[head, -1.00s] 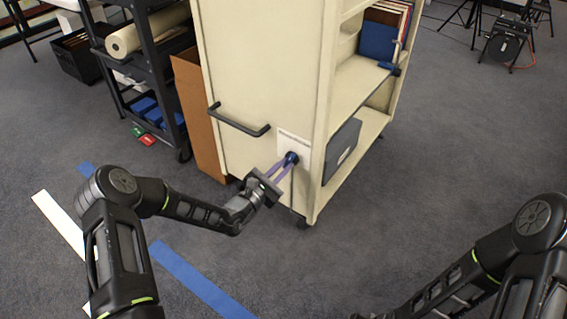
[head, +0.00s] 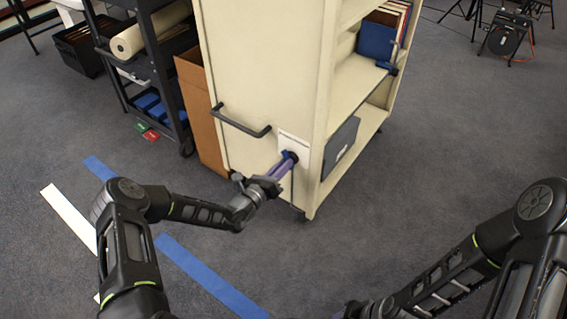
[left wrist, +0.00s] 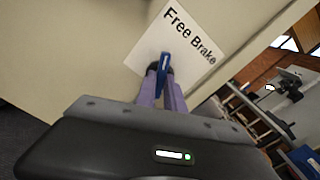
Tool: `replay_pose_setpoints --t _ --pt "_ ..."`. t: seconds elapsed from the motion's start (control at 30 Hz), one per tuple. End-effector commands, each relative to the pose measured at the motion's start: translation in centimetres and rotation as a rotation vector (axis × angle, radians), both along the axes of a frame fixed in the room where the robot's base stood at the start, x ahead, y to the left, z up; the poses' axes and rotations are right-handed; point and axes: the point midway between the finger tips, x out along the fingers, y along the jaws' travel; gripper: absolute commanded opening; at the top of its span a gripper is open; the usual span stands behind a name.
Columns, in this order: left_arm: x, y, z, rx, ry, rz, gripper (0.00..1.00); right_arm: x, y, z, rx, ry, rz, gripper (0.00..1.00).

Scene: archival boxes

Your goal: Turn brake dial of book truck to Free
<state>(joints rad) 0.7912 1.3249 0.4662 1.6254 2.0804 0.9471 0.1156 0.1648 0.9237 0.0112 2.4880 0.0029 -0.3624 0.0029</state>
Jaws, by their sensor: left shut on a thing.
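The brake dial (head: 289,155) is a dark round knob with a blue bar on the end panel of the cream book truck (head: 245,85). A white label (head: 293,142) is behind it; in the left wrist view the label (left wrist: 186,38) reads "Free Brake". There the blue bar (left wrist: 164,66) points up toward the word "Free". My left gripper (head: 286,163) is shut on the dial, its purple fingers (left wrist: 164,84) on either side of the bar. My right gripper (head: 362,309) is at the bottom edge, cut off; its jaws cannot be made out.
The truck's dark handle (head: 240,125) is above and left of the dial. A brown box (head: 200,110) and a black cart (head: 135,75) stand to the left. Blue tape (head: 210,278) lies on the carpet. The floor right of the truck is open.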

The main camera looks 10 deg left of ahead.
Motion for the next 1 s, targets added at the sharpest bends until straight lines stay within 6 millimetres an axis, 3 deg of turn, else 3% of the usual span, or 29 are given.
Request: replay_pose_setpoints --t 0.3,0.77,0.8,1.0 --pt "-0.03 0.00 -0.08 -0.117 0.049 0.000 0.00 -0.18 0.18 0.57 0.003 0.003 0.005 0.36" --pt "-0.04 -0.01 -0.12 -0.134 0.055 -0.001 0.00 -0.19 0.18 0.58 0.003 0.003 0.005 0.36" --pt "-0.03 0.00 -0.12 -0.134 0.055 -0.001 0.15 -0.20 0.19 0.58 0.003 0.003 0.005 0.36" --pt "-0.02 0.01 -0.07 -0.133 0.054 0.000 0.31 -0.18 0.18 0.58 0.003 0.003 0.005 0.36"
